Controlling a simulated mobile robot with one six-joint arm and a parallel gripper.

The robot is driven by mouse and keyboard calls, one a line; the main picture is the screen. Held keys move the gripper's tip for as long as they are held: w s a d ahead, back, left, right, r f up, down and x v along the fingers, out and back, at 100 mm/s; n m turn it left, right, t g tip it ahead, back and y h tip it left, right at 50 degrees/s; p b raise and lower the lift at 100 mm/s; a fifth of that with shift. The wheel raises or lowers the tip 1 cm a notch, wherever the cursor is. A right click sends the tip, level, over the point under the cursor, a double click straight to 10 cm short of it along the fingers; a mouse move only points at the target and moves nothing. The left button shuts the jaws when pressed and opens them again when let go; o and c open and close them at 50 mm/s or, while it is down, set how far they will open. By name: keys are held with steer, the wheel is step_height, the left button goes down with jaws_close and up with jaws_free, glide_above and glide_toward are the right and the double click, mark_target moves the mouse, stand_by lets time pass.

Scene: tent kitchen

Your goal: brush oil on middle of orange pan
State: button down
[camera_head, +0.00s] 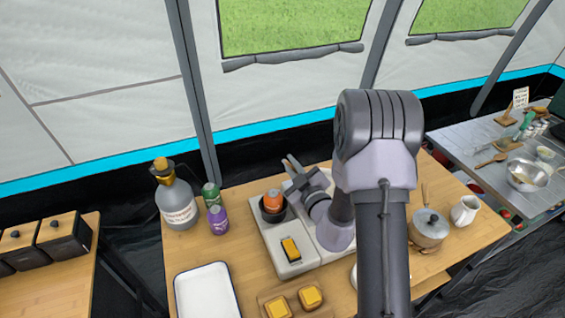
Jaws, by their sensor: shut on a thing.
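My gripper (293,172) is dark grey and is above the far part of a light grey station (265,236) on the wooden table. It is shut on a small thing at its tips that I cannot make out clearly. Just left of and below the gripper, a small orange object (272,199) sits in a dark round holder (264,213) on the station. I cannot tell whether it is the orange pan, and no other orange pan shows clearly. No brush or oil can be told for sure. My arm hides the station's right part.
A large bottle (177,204), a green can (211,196) and a purple can (218,220) stand left. A white tray (204,268) and yellow blocks (311,296) are in front. A lidded pot (430,226) and white jug (465,210) stand right.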

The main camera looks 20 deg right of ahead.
steer(key=shift+s+d+p, duration=0.2)
steer(key=shift+s+d, duration=0.2)
steer(key=shift+d, duration=0.45)
steer(key=shift+s+d+p, duration=0.15)
steer(key=shift+s+d, duration=0.3)
steer(key=shift+d, duration=0.4)
steer(key=shift+s+d+p, duration=0.2)
steer(key=shift+s+d, duration=0.2)
steer(key=shift+d, duration=0.45)
steer(key=shift+w+d+p, duration=0.2)
steer(key=shift+w+p, duration=0.4)
steer(key=shift+p, duration=0.1)
steer(key=w+a+p, duration=0.6)
steer(key=p, duration=0.2)
steer(key=shift+a, duration=0.2)
step_height(320, 180, up, 6)
steer(key=p, duration=0.5)
steer(key=shift+p, duration=0.35)
